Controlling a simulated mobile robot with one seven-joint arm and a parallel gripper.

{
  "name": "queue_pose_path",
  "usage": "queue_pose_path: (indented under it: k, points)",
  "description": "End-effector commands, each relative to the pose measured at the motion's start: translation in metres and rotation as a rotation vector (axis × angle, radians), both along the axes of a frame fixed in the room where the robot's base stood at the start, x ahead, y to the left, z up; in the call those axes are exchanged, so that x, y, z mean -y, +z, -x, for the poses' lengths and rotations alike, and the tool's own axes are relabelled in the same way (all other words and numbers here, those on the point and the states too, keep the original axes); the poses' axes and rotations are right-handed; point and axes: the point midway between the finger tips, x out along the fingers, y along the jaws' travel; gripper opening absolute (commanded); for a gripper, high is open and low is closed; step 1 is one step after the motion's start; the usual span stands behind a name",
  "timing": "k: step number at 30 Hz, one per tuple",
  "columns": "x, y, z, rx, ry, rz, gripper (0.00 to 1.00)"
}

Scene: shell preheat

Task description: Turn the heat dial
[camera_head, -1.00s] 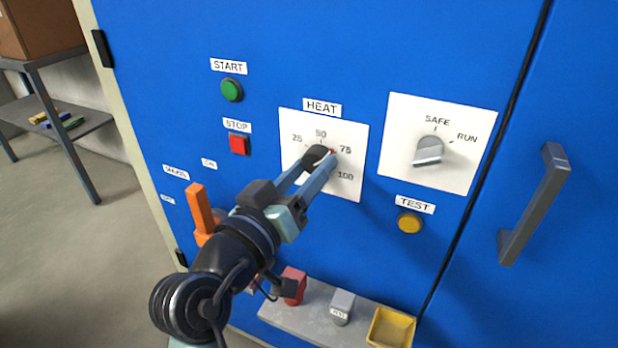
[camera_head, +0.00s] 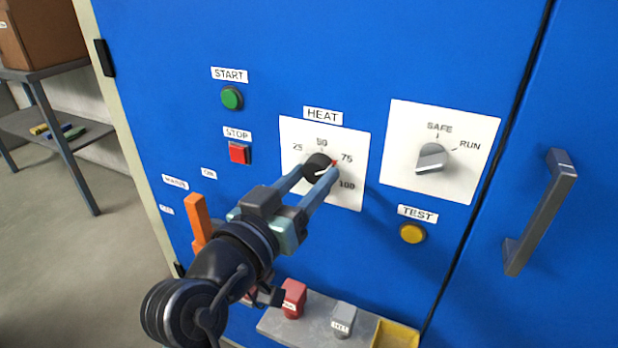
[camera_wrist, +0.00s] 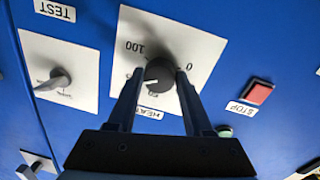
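The heat dial (camera_head: 316,161) is a round black knob with a white line, on a white plate under the HEAT label. A small red mark (camera_head: 335,163) shows at its right edge near 75. The line points roughly right in the head view; its exact reading is hard to tell. My gripper (camera_head: 312,177) is at the dial from the lower left, its fingers apart. In the wrist view the dial (camera_wrist: 160,72) sits between the fingertips of my gripper (camera_wrist: 160,84), with narrow gaps at its sides. The fingers partly cover the plate.
The SAFE/RUN knob (camera_head: 431,158) is to the right, above the yellow TEST button (camera_head: 412,233). Green START (camera_head: 232,98) and red STOP (camera_head: 239,153) buttons are at left. An orange lever (camera_head: 196,218) stands close to my arm. A ledge (camera_head: 288,330) with small blocks lies below.

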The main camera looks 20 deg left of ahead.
Motion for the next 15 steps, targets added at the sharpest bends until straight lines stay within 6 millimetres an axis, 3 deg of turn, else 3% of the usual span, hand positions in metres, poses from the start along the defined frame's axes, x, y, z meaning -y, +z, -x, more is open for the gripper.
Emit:
queue_pose_path:
  k: [1,4,15]
  points:
    - [0.0004,-0.0001,-0.0002,-0.001,-0.001,0.001,0.61]
    - [0.0003,0.0000,-0.0002,0.000,-0.001,0.001,0.79]
    - [-0.0007,-0.0002,0.0042,0.000,0.000,0.002,0.80]
